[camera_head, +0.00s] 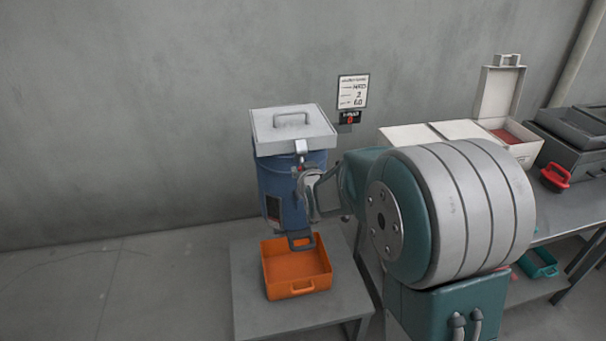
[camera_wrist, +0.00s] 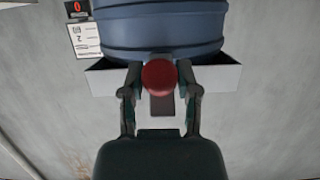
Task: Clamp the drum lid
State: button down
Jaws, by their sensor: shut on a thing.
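The blue drum (camera_head: 280,180) stands upright on a low grey table (camera_head: 250,290) by the wall. Its pale square lid (camera_head: 270,130) lies on top, with a handle on it and a light latch piece (camera_head: 301,147) at its front edge. My gripper (camera_head: 306,188) is at the drum's front right side, below the lid. The wrist view looks inverted, with the drum (camera_wrist: 160,30) at the top and the lid (camera_wrist: 105,82) below it. There my gripper (camera_wrist: 160,78) is shut on a round red knob (camera_wrist: 159,78). A dark strip (camera_wrist: 162,106) shows behind the knob.
An orange bin (camera_head: 298,285) sits in front of the drum on the table. A notice (camera_head: 353,91) hangs on the wall. At right, a bench (camera_head: 560,220) carries an open white case (camera_head: 500,95), dark cases (camera_head: 570,135) and a red item (camera_head: 555,177).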

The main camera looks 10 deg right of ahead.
aim_at(302, 151)
jog(key=r+g, duration=0.1)
jog(key=g, duration=0.1)
jog(key=r+g, duration=0.1)
jog(key=shift+w+r+g, duration=0.15)
jog(key=shift+w+g, duration=0.15)
jog(key=shift+g, duration=0.1)
jog(key=shift+w+r+g, duration=0.3)
jog(key=shift+r+g, duration=0.1)
jog(key=shift+g, duration=0.75)
jog(key=shift+w+r+g, duration=0.25)
jog(key=shift+r+g, duration=0.1)
jog(key=shift+g, duration=0.8)
jog(key=shift+c, duration=1.7)
grip_release()
jog(key=shift+w, duration=0.1)
jog(key=v, duration=1.1)
jog(key=shift+r, duration=0.4)
jog(key=shift+a, duration=0.1)
